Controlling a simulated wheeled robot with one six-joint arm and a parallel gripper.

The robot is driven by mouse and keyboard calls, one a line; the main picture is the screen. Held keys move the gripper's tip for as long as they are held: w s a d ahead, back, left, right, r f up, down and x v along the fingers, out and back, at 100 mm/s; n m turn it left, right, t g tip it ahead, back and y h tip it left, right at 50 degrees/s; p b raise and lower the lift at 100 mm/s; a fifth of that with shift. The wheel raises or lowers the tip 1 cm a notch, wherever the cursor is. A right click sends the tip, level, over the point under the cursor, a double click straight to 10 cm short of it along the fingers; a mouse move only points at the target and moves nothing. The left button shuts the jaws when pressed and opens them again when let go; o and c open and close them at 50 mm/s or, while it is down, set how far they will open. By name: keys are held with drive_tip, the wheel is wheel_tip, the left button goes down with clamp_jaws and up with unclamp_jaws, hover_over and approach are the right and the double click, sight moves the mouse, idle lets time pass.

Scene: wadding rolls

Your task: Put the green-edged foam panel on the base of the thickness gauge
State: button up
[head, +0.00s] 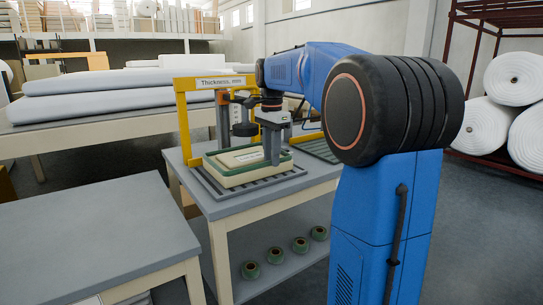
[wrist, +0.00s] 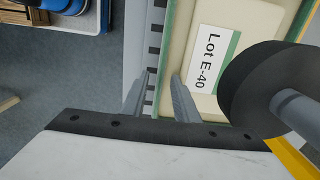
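The green-edged foam panel (head: 236,176) lies flat on the slatted grey base (head: 292,177) of the thickness gauge (head: 187,125). It is cream with a green border, and a smaller cream block with a label sits on top. In the wrist view the panel (wrist: 212,22) shows the label "Lot E-40". My gripper (head: 272,160) is down at the panel's far right side. In the wrist view my gripper's fingertips (wrist: 163,73) are apart, one outside the green edge over the slats, one over the panel. Gaps seem to show beside the edge; contact is not clear.
The gauge's dark round foot (wrist: 250,85) hangs close beside my gripper, over the panel. The yellow gauge frame spans behind. A bare grey table (head: 85,235) stands at the front left. Several green rolls (head: 275,255) sit on the lower shelf.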

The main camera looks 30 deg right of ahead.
wheel_tip(320, 180, up, 12)
idle(0.6)
drive_tip(key=s+a+f+n+t, duration=0.1)
drive_tip(key=s+a+f+n, duration=0.4)
drive_tip(key=s+f, duration=0.5)
drive_tip(key=s+a+f+n+t, duration=0.2)
drive_tip(key=s+a+f+n, duration=0.3)
drive_tip(key=s+f, duration=0.5)
drive_tip(key=s+a+f+n+t, duration=0.1)
drive_tip(key=s+a+f+n, duration=0.4)
drive_tip(key=s+f+n, duration=0.2)
drive_tip(key=s+f, duration=0.2)
drive_tip(key=s, duration=0.1)
drive_tip(key=shift+a+f+n+t, duration=0.3)
drive_tip(key=shift+a+f+t, duration=0.1)
drive_tip(key=shift+s, duration=0.1)
